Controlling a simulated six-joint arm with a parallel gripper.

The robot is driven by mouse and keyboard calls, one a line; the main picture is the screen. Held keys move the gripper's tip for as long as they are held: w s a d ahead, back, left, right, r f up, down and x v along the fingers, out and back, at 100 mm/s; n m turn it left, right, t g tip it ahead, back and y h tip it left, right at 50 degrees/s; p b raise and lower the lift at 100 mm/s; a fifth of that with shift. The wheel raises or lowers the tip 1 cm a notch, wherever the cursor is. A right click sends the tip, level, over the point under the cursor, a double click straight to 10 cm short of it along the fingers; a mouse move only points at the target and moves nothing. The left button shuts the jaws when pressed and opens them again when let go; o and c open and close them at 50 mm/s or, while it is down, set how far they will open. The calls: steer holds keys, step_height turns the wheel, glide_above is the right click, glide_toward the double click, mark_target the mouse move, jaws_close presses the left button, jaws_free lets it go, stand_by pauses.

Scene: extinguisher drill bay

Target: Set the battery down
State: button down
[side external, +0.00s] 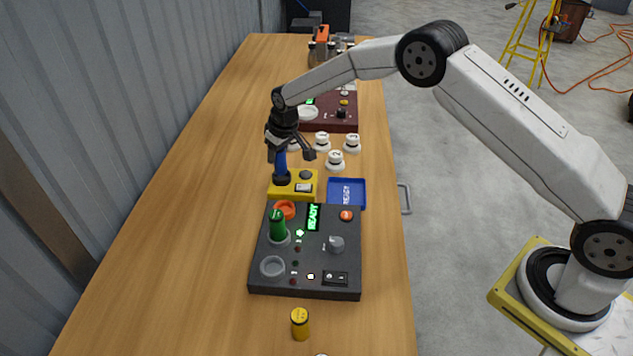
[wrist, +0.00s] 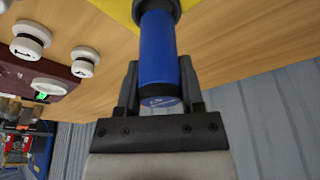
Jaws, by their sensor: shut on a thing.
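A blue battery (side external: 281,163) stands upright with its lower end in the dark round socket of a yellow block (side external: 306,187). My gripper (side external: 284,150) is above the block and shut on the battery's upper part. In the wrist view the blue battery (wrist: 158,55) lies between the two fingers of my gripper (wrist: 160,85), and its far end meets a dark ring on the yellow block (wrist: 122,8). How deep the battery sits in the socket is hidden. A green battery (side external: 277,225) stands in the dark panel, and a yellow battery (side external: 300,323) stands on the table.
The dark control panel (side external: 318,275) with a lit READY display is in front of the yellow block. A blue tray (side external: 361,205) lies to the block's right. Several white numbered knobs (side external: 336,160) stand behind it, with a dark red panel (side external: 345,123) farther back. The table's left side is clear.

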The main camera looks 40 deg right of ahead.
steer(key=s+d+r, duration=0.1)
steer(key=s+r, duration=0.9)
steer(key=s, duration=0.4)
steer(key=shift+d+r, duration=0.15)
steer(key=shift+r, duration=0.1)
stand_by(0.5)
steer(key=s+d+f, duration=0.4)
steer(key=s+d, duration=0.6)
steer(key=d, duration=0.1)
steer(key=shift+s, duration=0.35)
steer(key=shift+w+f, duration=0.1)
